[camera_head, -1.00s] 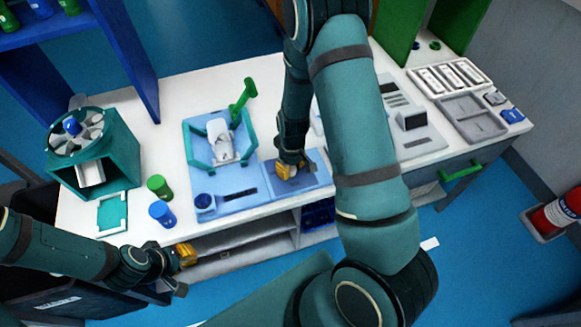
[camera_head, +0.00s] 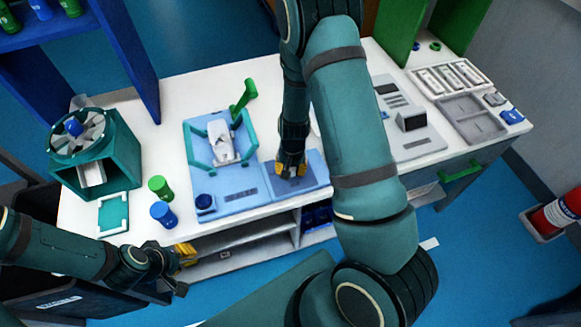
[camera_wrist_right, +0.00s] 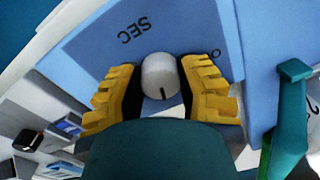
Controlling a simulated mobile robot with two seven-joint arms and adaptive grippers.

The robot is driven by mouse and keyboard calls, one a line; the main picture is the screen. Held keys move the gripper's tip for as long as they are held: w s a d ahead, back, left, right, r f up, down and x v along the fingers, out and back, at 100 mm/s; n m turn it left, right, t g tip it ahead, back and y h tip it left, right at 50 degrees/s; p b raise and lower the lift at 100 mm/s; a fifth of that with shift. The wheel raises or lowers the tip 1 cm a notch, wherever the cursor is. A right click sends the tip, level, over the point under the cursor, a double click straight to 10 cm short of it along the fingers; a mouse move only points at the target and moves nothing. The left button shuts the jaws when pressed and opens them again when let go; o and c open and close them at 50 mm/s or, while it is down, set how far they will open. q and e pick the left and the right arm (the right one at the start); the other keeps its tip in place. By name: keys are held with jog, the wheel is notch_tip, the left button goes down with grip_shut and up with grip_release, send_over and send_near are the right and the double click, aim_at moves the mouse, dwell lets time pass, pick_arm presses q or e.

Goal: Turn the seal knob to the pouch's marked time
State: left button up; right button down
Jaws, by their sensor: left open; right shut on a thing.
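The seal knob (camera_wrist_right: 160,78) is a small pale grey cylinder on a blue panel (camera_wrist_right: 75,60) in the right wrist view. Its dark pointer line faces the bottom of that picture. Upside-down "SEC" lettering is printed beside it. My right gripper (camera_wrist_right: 160,92) is shut on the knob, a yellow ribbed finger on either side. In the head view my right gripper (camera_head: 290,168) points down at the blue panel and hides the knob. My left gripper (camera_head: 186,256) is open and empty, in front of the table's front edge. I cannot make out a pouch or its marked time.
A blue fixture (camera_head: 232,178) with teal arms holds a white item (camera_head: 220,140). Green (camera_head: 160,188) and blue (camera_head: 163,214) containers stand near the front edge, by a teal fan box (camera_head: 118,165).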

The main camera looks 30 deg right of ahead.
aim_at(293, 169)
jog(key=shift+s+f+m, duration=0.1)
jog(key=shift+s+m, duration=0.15)
jog(key=shift+m, duration=0.25)
jog(key=c, duration=0.5)
grip_release()
jog(key=shift+c, duration=0.2)
jog(key=shift+w, duration=0.1)
jog(key=shift+w+r, duration=0.1)
jog(key=shift+r, duration=0.35)
notch_tip(293, 169, up, 11)
jog(key=shift+s+d, duration=0.15)
jog(key=shift+s, duration=0.1)
